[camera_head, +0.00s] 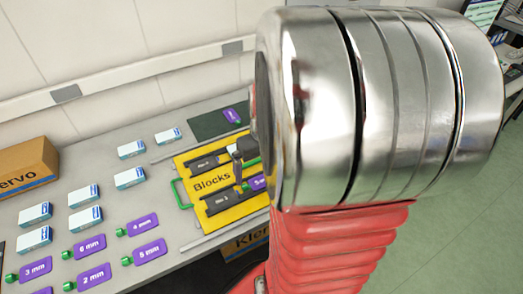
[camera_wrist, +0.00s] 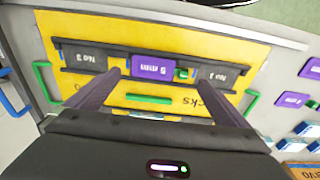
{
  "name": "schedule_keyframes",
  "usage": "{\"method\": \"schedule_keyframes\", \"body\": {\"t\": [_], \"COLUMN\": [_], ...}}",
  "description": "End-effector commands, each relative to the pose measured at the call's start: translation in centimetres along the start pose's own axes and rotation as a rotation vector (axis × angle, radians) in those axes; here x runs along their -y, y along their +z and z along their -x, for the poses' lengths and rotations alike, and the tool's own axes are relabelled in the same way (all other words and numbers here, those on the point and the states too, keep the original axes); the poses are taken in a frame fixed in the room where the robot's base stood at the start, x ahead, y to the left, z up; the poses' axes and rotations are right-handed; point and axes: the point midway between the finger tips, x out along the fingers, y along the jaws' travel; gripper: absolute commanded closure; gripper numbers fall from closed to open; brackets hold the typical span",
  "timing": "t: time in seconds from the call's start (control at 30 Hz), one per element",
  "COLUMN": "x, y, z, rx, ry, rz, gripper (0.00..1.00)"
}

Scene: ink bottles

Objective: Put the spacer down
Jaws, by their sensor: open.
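A purple spacer marked 5 mm (camera_wrist: 152,66) lies in a row between the dark blocks No 3 (camera_wrist: 84,59) and No 1 (camera_wrist: 217,75) on the yellow board (camera_wrist: 185,38). I cannot tell whether it touches them. My gripper (camera_wrist: 161,79) is open, its fingers apart on either side of the spacer in the picture, with nothing between them. My arm hides the board's right part.
Several other purple spacers, such as a 5 mm (camera_head: 150,252) and a 4 mm (camera_head: 142,225), and several white-blue boxes (camera_head: 130,178) lie left of the board. A dark mat (camera_head: 208,125) with one purple tag is behind. A cardboard box (camera_head: 25,165) stands far left.

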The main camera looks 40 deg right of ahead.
Motion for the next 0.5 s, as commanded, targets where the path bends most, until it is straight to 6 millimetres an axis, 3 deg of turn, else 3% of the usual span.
{"method": "schedule_keyframes", "body": {"t": [0.3,0.5], "x": [-0.1,0.0], "y": [-0.1,0.0], "z": [5.4,7.8], "rx": [-0.005,-0.002], "ry": [0.002,0.001], "rz": [0.000,-0.001], "gripper": [0.00,0.00]}}
